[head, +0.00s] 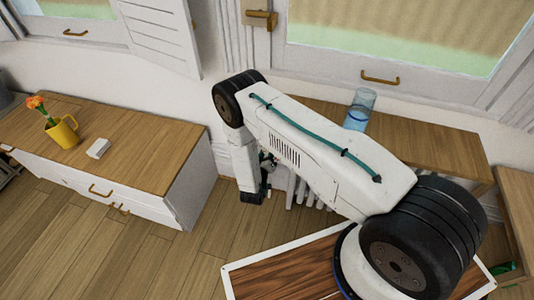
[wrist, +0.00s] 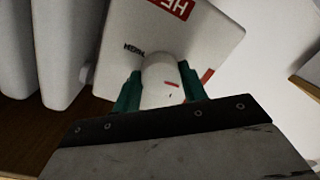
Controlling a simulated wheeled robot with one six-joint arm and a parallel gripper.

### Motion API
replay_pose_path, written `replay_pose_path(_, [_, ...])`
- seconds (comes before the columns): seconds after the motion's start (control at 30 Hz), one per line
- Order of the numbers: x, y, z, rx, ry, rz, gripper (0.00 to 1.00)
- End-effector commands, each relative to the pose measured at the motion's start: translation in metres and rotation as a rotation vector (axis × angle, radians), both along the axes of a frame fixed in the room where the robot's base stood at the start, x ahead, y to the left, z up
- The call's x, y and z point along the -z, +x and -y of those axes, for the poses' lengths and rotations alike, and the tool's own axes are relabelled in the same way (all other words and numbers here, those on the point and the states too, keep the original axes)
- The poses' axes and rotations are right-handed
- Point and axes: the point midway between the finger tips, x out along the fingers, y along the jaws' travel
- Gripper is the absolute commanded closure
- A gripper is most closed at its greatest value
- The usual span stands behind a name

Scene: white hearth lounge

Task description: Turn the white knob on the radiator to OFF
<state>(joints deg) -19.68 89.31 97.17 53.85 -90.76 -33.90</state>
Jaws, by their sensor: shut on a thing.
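The white knob (wrist: 161,82) is in the middle of the wrist view, with a small red mark on its face. My gripper (wrist: 160,92) has its green fingers on both sides of the knob and is shut on it. Behind the knob is a white plate (wrist: 205,35) with red and dark lettering, partly cut off and tilted in the picture. White radiator ribs (wrist: 60,50) stand at the left. In the head view, my arm hides the knob, and part of the radiator (head: 312,196) shows under the wooden shelf.
A low cabinet (head: 150,150) at the left bears a yellow mug (head: 63,132) with an orange flower and a small white box (head: 98,149). Wooden floor (head: 150,265) lies clear between.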

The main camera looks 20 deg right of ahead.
Motion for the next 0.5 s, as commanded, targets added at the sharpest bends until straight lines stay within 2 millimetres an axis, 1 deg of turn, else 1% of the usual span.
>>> replay_pose_path(0.2, [0.0001,-0.0003,-0.0005,-0.001,-0.090,-0.066,0.80])
replay_pose_path(0.5, [0.0001,-0.0003,-0.0006,-0.001,-0.145,-0.106,0.80])
